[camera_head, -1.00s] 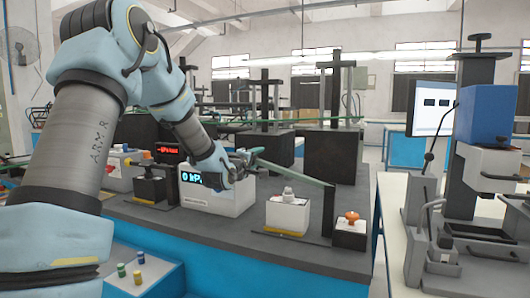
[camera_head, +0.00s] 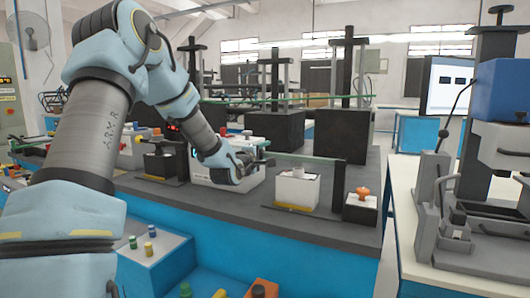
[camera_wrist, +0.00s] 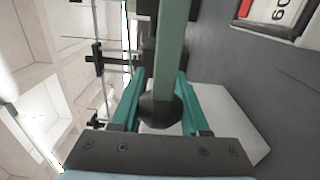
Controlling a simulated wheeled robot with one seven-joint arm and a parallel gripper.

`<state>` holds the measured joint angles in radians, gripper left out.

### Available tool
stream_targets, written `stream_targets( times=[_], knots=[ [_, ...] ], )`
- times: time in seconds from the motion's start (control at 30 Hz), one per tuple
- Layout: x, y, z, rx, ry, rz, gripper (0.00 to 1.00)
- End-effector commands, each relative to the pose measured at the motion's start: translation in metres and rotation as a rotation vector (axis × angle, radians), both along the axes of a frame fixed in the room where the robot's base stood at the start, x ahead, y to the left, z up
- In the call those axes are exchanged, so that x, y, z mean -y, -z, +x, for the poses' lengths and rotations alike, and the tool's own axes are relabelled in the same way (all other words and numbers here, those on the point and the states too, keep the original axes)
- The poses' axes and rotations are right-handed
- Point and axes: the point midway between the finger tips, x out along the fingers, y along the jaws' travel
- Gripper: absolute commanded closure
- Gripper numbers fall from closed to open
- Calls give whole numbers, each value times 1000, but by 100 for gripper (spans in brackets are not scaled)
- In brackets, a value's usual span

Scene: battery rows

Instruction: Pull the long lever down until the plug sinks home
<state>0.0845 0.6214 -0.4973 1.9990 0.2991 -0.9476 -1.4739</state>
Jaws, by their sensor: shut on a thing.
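The long green lever (camera_head: 308,157) runs nearly level from a dark post (camera_head: 338,187) on its right to my gripper (camera_head: 262,160) on its left. In the wrist view, the lever (camera_wrist: 172,45) ends in a black knob (camera_wrist: 160,110) between my gripper's green fingers (camera_wrist: 161,100), which are shut on this end. The pale plug (camera_head: 298,172) sits on top of a white block (camera_head: 297,190), below the lever's span. Its top shows above the block; how deep it sits, and whether the lever touches it, I cannot tell.
A white display box (camera_head: 225,176) sits behind my gripper, partly hidden. Black press stands (camera_head: 341,130) line the back. The grey bench top (camera_head: 270,222) is clear in front.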

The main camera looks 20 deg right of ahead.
Motion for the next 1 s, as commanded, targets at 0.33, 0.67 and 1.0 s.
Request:
stream_targets(
  times=[0.33, 0.67, 1.0],
  knots=[
    [0, 6, -1, -11, 1, 5, 25],
    [-5, 4, -5, -7, 0, 5, 25],
    [-47, 6, -51, -8, -1, 6, 25]
  ],
)
